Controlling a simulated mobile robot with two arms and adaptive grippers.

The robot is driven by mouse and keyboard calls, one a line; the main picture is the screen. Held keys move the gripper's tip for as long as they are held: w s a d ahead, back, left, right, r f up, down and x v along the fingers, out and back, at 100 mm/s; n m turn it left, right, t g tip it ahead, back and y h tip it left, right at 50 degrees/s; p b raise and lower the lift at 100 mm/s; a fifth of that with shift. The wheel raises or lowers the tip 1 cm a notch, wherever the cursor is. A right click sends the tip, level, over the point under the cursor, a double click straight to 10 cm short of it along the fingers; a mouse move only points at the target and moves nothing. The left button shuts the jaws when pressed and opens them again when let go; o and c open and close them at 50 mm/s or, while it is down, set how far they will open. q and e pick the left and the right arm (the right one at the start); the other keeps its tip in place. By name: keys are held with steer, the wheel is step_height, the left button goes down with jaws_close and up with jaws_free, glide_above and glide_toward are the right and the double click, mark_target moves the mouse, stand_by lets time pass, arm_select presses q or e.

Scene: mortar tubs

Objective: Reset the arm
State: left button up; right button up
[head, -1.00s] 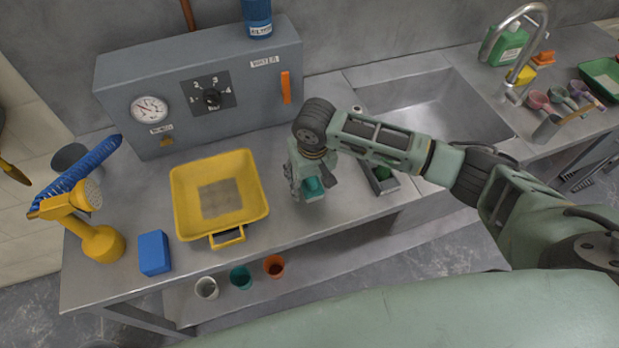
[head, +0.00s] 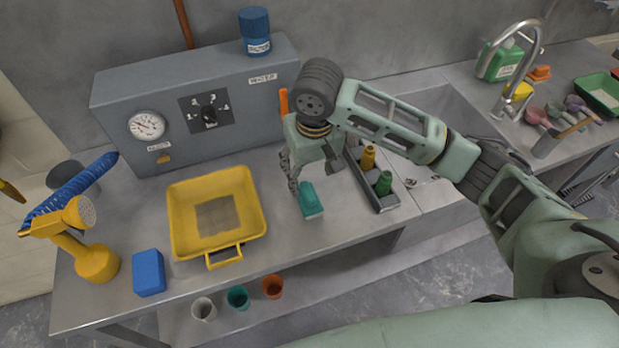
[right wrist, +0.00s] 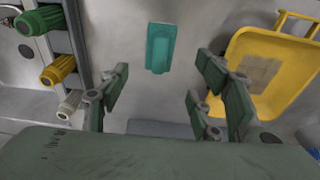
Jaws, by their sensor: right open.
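My right gripper (head: 311,174) is open and empty above the steel counter, right of the yellow tray. A teal block (head: 309,203) lies on the counter just below and in front of its fingers. In the right wrist view the teal block (right wrist: 160,47) shows whole, beyond the gap between the spread fingers and apart from them. My right arm reaches in from the right, bent over the counter. My left gripper is not in view.
The yellow tray (head: 258,225) stands left of the gripper. A grey holder (head: 391,201) with yellow and green bottles is close on its right. A grey control box (head: 130,93) stands behind.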

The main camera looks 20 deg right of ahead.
stand_by(0.5)
steer(key=s+a+f+n+y, duration=0.1)
steer(key=s+a+f, duration=0.1)
steer(key=s, duration=0.1)
steer(key=s+a+f+t+y, duration=0.1)
steer(key=s+a+f, duration=0.1)
steer(key=s+f, duration=0.1)
steer(key=s+a+f+n+y, duration=0.1)
steer(key=s+a+f, duration=0.1)
steer(key=s+f, duration=0.1)
steer(key=shift+s+a+n, duration=0.3)
steer(key=shift+s+a, duration=0.1)
steer(key=shift+s, duration=0.25)
steer(key=s+d+f+m+t+h, duration=0.1)
steer(key=s+d+f+h, duration=0.25)
steer(key=s+d, duration=0.85)
step_height(320, 180, down, 27)
steer(key=s+g+b, duration=0.1)
steer(key=s+b, duration=0.1)
steer(key=s+d+f+g+b, duration=0.1)
steer(key=s+d+f, duration=0.2)
steer(key=s+f, duration=1.3)
step_height(320, 180, down, 3)
steer(key=shift+s+f+b, duration=0.1)
steer(key=shift+s+b, duration=0.15)
steer(key=shift+b, duration=0.1)
